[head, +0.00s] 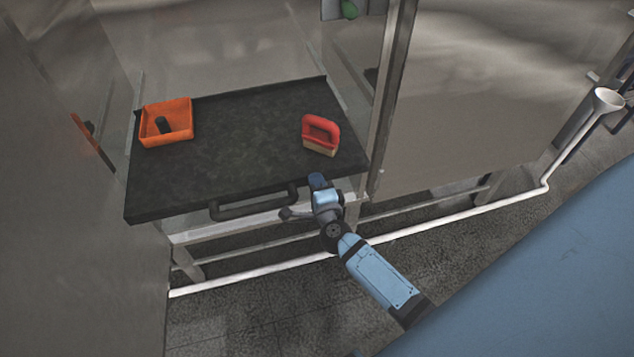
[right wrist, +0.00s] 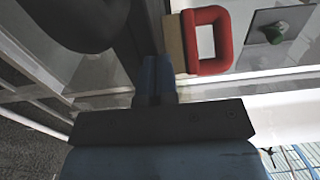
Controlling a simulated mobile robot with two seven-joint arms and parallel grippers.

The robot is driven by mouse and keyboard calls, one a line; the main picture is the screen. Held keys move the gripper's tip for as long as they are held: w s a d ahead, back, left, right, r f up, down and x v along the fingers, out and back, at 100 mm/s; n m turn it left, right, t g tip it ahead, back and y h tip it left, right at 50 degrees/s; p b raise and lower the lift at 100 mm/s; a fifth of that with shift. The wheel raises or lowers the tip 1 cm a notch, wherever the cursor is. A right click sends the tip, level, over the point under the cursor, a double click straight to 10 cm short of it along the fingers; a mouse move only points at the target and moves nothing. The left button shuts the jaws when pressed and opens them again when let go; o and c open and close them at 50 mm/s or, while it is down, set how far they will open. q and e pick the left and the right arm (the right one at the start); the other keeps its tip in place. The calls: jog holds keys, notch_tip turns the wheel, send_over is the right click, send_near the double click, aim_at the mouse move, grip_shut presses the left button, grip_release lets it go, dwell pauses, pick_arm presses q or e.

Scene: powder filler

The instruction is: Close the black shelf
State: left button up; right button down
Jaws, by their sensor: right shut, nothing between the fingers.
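The black shelf (head: 240,140) is pulled out from the machine in the head view, with a dark bar handle (head: 253,203) along its front edge. My right gripper (head: 318,181) is at the shelf's front right corner, right of the handle. Its blue fingers (right wrist: 157,78) are shut with nothing between them. Whether they touch the shelf edge is unclear. In the right wrist view, a dark rounded shape at the upper left looks like the handle (right wrist: 80,20). My left gripper is not in view.
On the shelf are an orange tray (head: 180,104) with a dark piece inside, at the left, and a red-handled brush (head: 320,132) at the right. A metal post (head: 391,90) stands right of the shelf. A white pipe (head: 440,229) runs low in front.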

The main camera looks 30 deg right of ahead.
jog(key=b, duration=0.1)
send_near(291, 112)
jog(key=b+x, duration=0.5)
jog(key=x, duration=0.4)
jog(key=shift+w+f, duration=0.1)
jog(key=shift+w, duration=0.05)
jog(key=shift+w+d+b, duration=0.15)
jog(key=shift+w+b, duration=0.25)
jog(key=shift+b, duration=0.05)
jog(key=shift+r, duration=0.45)
